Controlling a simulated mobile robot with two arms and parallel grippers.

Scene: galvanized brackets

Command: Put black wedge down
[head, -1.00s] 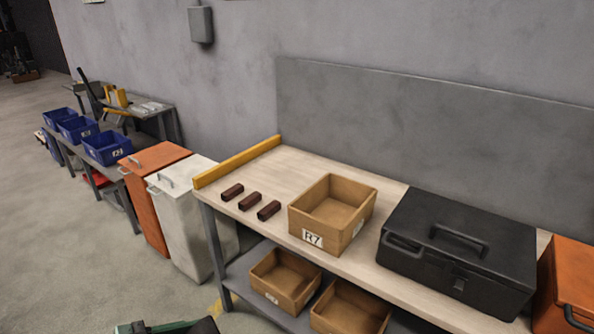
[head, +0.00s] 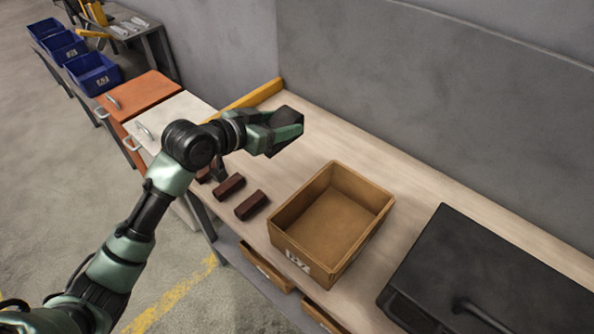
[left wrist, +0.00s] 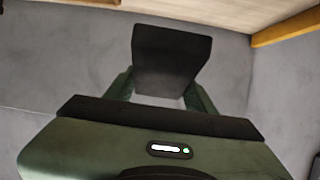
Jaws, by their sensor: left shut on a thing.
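My left gripper (head: 276,132) is shut on the black wedge (head: 287,115) above the back left part of the workbench (head: 400,190). In the head view the green fingers and hand partly hide the wedge. In the left wrist view the black wedge (left wrist: 170,60) sits as a dark block between the green fingers, with grey wall behind it. No contact between the wedge and the bench shows. My right gripper is not in view.
An open wooden box (head: 288,254) labelled R7 stands right of the gripper. Dark red blocks (head: 251,205) lie in front, one partly hidden by my arm. A black case (head: 450,262) is at the right. A yellow edge strip (head: 262,93) bounds the bench's left end. Bare bench lies behind the box.

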